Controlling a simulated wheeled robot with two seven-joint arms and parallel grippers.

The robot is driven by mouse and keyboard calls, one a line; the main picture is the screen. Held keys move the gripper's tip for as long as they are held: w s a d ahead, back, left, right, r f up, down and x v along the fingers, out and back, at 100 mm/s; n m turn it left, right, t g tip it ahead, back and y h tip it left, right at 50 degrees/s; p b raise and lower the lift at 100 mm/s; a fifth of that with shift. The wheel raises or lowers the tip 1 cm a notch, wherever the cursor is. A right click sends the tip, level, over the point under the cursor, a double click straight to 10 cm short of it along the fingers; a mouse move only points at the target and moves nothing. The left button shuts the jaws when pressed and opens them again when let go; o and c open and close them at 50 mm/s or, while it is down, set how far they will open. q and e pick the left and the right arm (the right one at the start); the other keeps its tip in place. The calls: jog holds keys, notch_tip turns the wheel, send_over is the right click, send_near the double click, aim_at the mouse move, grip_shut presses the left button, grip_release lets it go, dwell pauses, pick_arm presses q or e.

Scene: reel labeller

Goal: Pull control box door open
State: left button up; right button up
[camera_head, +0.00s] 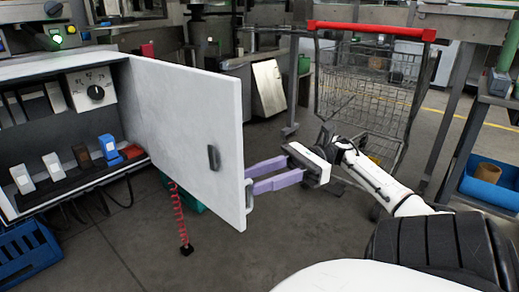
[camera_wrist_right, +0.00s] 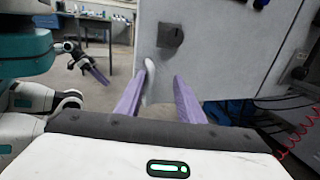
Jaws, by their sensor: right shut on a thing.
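The control box (camera_head: 60,60) stands at the left in the head view. Its white door (camera_head: 185,110) is swung well out, with the inside showing. A dark latch (camera_head: 213,157) is on the door face. A pale handle (camera_head: 249,195) sits at the door's free edge. My right gripper (camera_head: 249,180) is at this edge, its purple fingers shut on the handle. In the right wrist view, the handle (camera_wrist_right: 150,80) is between the fingers and the door (camera_wrist_right: 220,50) lies beyond. My left gripper (camera_wrist_right: 105,80) shows small at the left there; its finger gap is unclear.
Inside the box are a rotary switch (camera_head: 96,92) and several breakers. A blue crate (camera_head: 28,250) lies below it. A shopping cart (camera_head: 370,90) stands behind my right arm. A red coiled cord (camera_head: 180,215) hangs below the door. Floor in front of the door is clear.

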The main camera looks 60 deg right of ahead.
jog(key=shift+d+r, duration=0.15)
pick_arm(q)
jog(key=shift+s+a+f+p, duration=0.1)
jog(key=shift+a+f+p, duration=0.1)
jog(key=shift+f+p, duration=0.15)
pick_arm(e)
jog(key=v, duration=1)
jog(key=shift+s, duration=0.1)
